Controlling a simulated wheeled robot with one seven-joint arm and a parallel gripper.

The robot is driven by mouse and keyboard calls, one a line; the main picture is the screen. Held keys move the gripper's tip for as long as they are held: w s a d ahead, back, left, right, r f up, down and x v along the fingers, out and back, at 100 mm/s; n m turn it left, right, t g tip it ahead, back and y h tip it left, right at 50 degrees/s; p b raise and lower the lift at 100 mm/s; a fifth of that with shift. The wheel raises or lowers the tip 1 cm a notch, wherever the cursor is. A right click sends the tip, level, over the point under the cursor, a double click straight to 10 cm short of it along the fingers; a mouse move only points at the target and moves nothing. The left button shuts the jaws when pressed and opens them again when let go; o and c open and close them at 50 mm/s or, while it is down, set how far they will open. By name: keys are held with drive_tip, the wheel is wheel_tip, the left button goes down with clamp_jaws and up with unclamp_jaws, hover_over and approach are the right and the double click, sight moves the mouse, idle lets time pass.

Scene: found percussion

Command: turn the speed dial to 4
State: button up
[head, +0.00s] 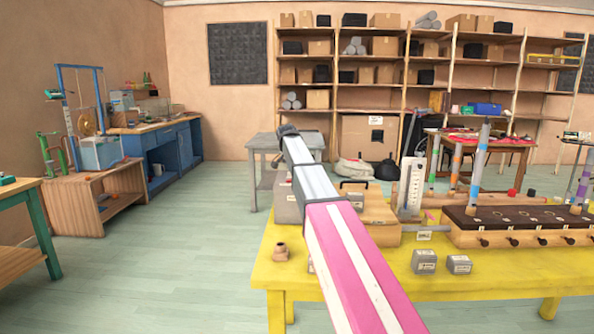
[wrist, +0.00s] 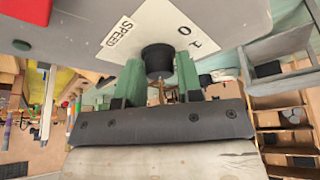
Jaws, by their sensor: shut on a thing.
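The speed dial (wrist: 158,58) is a round black knob in the wrist view. It stands out from a white plate (wrist: 152,25) marked SPEED on a grey surface. The figures 0 and 1 show on the plate, turned in the picture; a 4 and any pointer mark are not visible. My gripper (wrist: 160,74) has its two green fingers on either side of the knob and is shut on it. In the head view my arm crosses the middle, and the gripper and dial are hidden behind it.
A yellow table (head: 440,285) carries a grey box (head: 287,208), a wooden rack with a dark top (head: 510,218) and small grey weights (head: 424,262). A small brown piece (head: 281,252) sits near its left corner. Open floor (head: 170,270) lies to the left.

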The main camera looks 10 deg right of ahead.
drive_tip(key=shift+m+g+h, duration=0.3)
drive_tip(key=shift+m+g, duration=0.1)
drive_tip(key=shift+m, duration=0.6)
drive_tip(key=o, duration=0.9)
drive_tip(key=v, duration=1)
drive_tip(key=shift+a+r, duration=0.1)
drive_tip(key=shift+r, duration=0.25)
